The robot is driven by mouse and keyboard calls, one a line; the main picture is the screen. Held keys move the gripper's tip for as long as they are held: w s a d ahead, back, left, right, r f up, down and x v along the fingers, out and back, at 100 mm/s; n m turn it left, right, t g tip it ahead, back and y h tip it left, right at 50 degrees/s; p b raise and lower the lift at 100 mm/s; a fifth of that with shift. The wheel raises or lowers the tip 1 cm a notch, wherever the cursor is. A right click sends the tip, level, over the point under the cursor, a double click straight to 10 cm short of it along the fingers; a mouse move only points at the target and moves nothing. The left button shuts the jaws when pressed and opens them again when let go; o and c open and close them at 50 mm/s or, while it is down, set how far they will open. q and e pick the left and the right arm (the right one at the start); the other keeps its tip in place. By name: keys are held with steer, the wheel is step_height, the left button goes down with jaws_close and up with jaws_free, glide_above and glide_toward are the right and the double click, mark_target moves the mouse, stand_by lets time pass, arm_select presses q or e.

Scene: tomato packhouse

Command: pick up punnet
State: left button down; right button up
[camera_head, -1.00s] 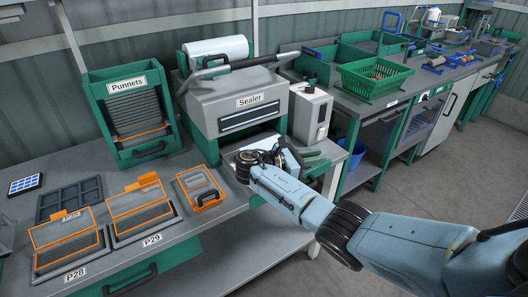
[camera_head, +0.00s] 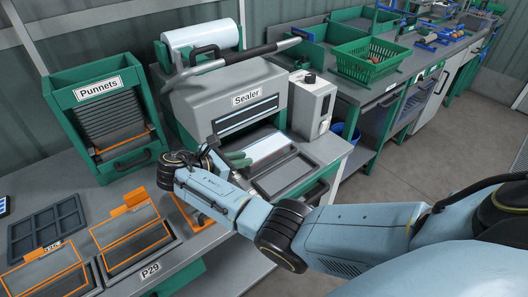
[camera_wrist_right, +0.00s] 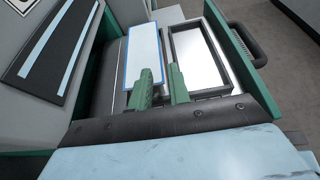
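Dark grey punnets (camera_head: 112,115) stand stacked in the green dispenser labelled Punnets (camera_head: 66,96), at the left in the head view. My right gripper (camera_head: 240,158) is in front of the sealer (camera_head: 230,100), to the right of the dispenser and apart from the stack. In the right wrist view its two green fingers (camera_wrist_right: 159,72) stand apart with nothing gripped between them. Past them lie a white, blue-edged panel (camera_wrist_right: 143,52) and a dark-framed tray (camera_wrist_right: 200,55) at the sealer. My left gripper is not in view.
Two orange-outlined stations, one labelled P29 (camera_head: 150,271), and a dark compartment tray (camera_head: 46,228) lie on the bench at left. An orange-edged item (camera_head: 187,212) is partly hidden behind my right arm. A green basket (camera_head: 368,66) stands on the far bench.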

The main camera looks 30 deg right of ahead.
mark_target(267, 155)
steer(key=x, duration=0.2)
steer(key=shift+d+f, duration=0.15)
steer(key=shift+d, duration=0.15)
steer(key=shift+w+d+f, duration=0.15)
steer(key=shift+d+f, duration=0.2)
steer(key=shift+d, duration=0.3)
steer(key=b+x, duration=0.1)
steer(key=x, duration=0.2)
steer(key=shift+w+d+f, duration=0.1)
steer(key=shift+d+f, duration=0.1)
steer(key=shift+f, duration=0.15)
steer(key=shift+d+f, duration=0.1)
steer(key=shift+d, duration=0.2)
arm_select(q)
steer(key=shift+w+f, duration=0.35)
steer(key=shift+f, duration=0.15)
arm_select(e)
jaws_close()
